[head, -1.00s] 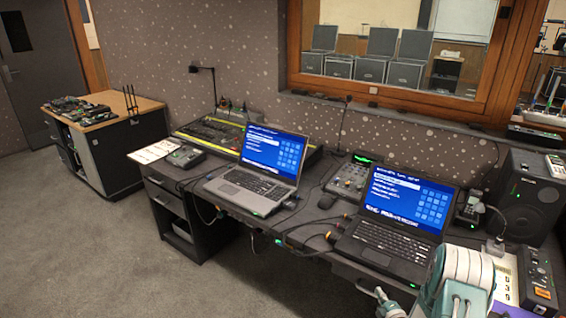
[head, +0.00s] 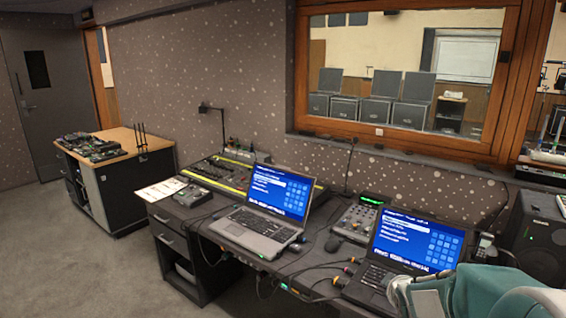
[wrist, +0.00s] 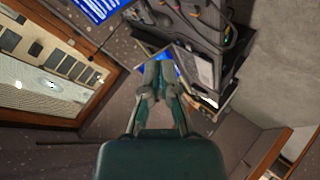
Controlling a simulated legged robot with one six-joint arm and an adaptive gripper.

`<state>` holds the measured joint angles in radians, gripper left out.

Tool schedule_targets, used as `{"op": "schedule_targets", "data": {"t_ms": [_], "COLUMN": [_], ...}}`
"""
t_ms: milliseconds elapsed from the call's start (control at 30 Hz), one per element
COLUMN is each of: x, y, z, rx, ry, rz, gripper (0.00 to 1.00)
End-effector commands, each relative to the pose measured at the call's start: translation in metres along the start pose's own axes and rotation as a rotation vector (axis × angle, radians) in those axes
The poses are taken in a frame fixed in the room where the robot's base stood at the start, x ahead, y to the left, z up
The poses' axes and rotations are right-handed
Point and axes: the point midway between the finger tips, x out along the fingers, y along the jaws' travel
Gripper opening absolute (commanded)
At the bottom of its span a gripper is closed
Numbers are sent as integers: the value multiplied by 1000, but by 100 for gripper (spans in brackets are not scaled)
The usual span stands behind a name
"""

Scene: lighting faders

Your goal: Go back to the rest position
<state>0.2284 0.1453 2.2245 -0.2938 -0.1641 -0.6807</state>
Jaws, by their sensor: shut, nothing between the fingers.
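In the wrist view my gripper (wrist: 160,84) is shut and empty, its two fingers together above the dark palm. Behind it in that view the desk and a laptop screen show rotated. My arm covers part of the right laptop (head: 405,245). The lighting desk with faders (head: 215,177) sits at the back of the long desk, behind the left laptop (head: 268,207). I cannot tell any fader's position.
A small mixer (head: 360,218) stands between the laptops, with cables along the desk's front edge. A black speaker (head: 540,235) stands at the right. A wooden-topped cabinet (head: 115,145) is at the left. The carpet (head: 90,245) in front is clear.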

Motion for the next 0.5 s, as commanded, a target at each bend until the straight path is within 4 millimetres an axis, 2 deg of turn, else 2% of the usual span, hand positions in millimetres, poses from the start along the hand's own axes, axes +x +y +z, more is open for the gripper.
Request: {"op": "schedule_targets", "data": {"t_ms": [33,267,500], "x": [-19,-96,-178], "y": [0,-16,-50], "z": [-6,-16,-13], "rx": [40,259,485], "ry": [-12,-101,-191], "rz": [-6,-72,-154], "gripper": [0,0,0]}}
